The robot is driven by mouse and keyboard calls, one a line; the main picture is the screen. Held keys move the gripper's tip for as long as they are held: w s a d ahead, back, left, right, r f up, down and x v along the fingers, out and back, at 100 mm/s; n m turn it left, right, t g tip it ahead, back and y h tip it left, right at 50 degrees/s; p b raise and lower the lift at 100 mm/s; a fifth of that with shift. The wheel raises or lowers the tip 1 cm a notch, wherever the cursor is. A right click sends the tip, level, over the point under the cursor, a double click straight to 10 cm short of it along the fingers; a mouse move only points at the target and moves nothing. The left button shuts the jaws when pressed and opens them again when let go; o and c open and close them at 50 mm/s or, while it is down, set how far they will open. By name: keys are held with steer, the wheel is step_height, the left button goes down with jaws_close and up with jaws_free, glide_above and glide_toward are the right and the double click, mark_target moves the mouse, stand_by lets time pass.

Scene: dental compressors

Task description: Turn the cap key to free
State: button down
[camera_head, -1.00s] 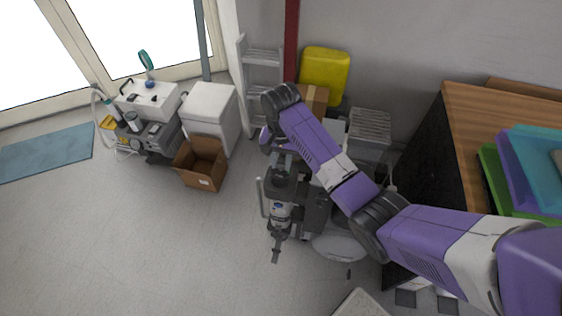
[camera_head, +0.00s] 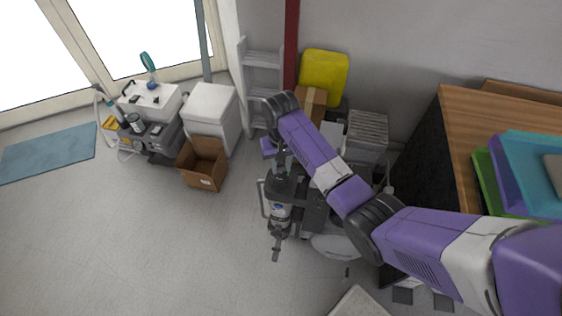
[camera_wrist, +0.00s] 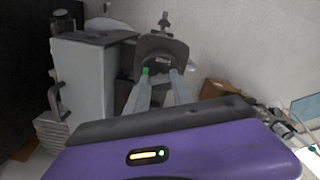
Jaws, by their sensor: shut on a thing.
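My gripper (camera_wrist: 160,76) shows in the wrist view with its two pale fingers reaching up to a dark grey, rounded cap-like part (camera_wrist: 160,48). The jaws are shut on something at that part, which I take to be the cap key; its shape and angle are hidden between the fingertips. A small green spot shows by the left fingertip. In the head view my gripper (camera_head: 281,165) points down at the top of a dark grey compressor unit (camera_head: 283,188) on the floor. My wrist and the small scale hide the key there.
A grey box-shaped unit (camera_wrist: 85,72) with a dark handle is at left in the wrist view. A wooden-topped table (camera_head: 460,120) stands right of my arm. A yellow container (camera_head: 324,76) and a white ladder (camera_head: 262,75) are behind. An open cardboard box (camera_head: 203,168) is left; front-left floor is clear.

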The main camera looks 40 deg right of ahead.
steer(key=n+p, duration=0.2)
steer(key=n, duration=0.2)
steer(key=shift+r+n, duration=0.15)
steer(key=shift+n, duration=0.15)
steer(key=n, duration=0.3)
steer(key=shift+p, duration=0.3)
stand_by(0.7)
steer(key=c, duration=1.1)
jaws_free()
steer(key=shift+r+b, duration=0.5)
steer(key=shift+r, duration=3.3)
